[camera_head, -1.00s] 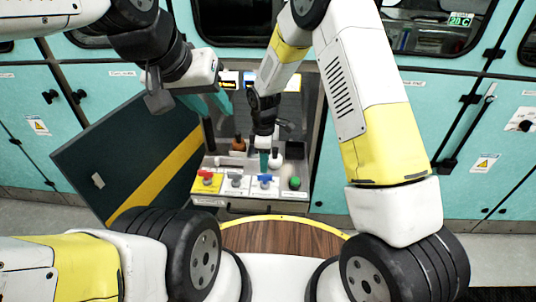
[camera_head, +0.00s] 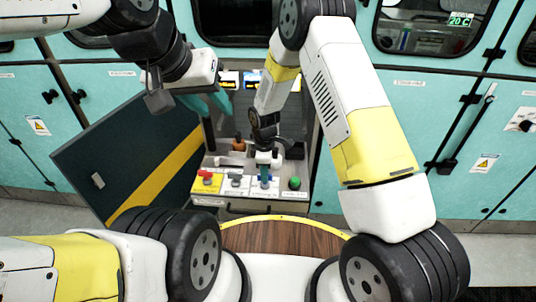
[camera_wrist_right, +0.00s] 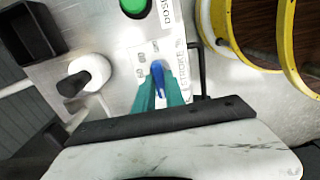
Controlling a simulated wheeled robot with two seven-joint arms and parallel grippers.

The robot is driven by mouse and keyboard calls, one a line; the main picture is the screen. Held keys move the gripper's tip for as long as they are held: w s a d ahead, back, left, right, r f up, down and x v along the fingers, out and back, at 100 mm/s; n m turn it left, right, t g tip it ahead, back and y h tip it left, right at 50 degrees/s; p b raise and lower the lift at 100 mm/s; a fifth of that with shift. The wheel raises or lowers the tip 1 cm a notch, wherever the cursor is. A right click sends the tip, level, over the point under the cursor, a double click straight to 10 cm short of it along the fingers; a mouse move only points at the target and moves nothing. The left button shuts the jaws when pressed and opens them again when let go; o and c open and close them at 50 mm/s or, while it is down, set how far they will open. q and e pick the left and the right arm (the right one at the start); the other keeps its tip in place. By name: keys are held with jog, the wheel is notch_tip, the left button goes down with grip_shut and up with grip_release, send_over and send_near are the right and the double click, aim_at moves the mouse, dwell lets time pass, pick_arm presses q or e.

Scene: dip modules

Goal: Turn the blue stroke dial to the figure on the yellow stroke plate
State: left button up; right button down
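The blue stroke dial (camera_wrist_right: 158,78) sits on a white plate with printed figures and the word STROKE, at the front of the panel. My right gripper (camera_wrist_right: 160,88) is down at this dial, with its teal fingers on either side of the blue handle. A narrow gap shows between them; firm contact is not clear. In the head view the right gripper (camera_head: 264,178) hides much of the dial. My left gripper (camera_head: 207,102) hangs high at the left of the panel, away from the dial; its finger gap is unclear. I cannot make out a yellow stroke plate with a figure.
A red knob (camera_head: 206,177) on a yellow plate and a grey knob (camera_head: 236,180) stand left of the dial, a green button (camera_head: 295,183) right. An open dark door (camera_head: 120,160) stands left.

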jog(key=shift+m, duration=0.4)
jog(key=m, duration=1.3)
jog(key=shift+m, duration=0.4)
jog(key=m, duration=1.2)
dwell(0.4)
